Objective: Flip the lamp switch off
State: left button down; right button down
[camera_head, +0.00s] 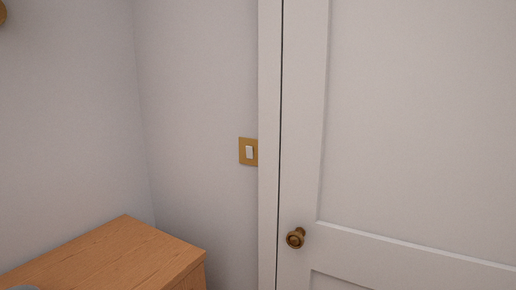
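The lamp switch (249,152) is a small white rocker on a brass-coloured square plate. It is on the grey-white wall just left of the door frame, near the middle of the head view. I cannot tell from this view which way the rocker is tipped. Neither of my grippers can be made out in the view.
A white panelled door (420,130) with a round brass knob (296,238) fills the right side and looks shut. A wooden cabinet top (110,258) stands at the lower left, below the switch. The wall around the switch is bare.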

aim_at(249, 153)
jog(key=i+z, duration=0.1)
jog(key=i, duration=0.45)
jog(key=i+j, duration=0.15)
jog(key=i, duration=0.45)
jog(key=l+z, duration=0.05)
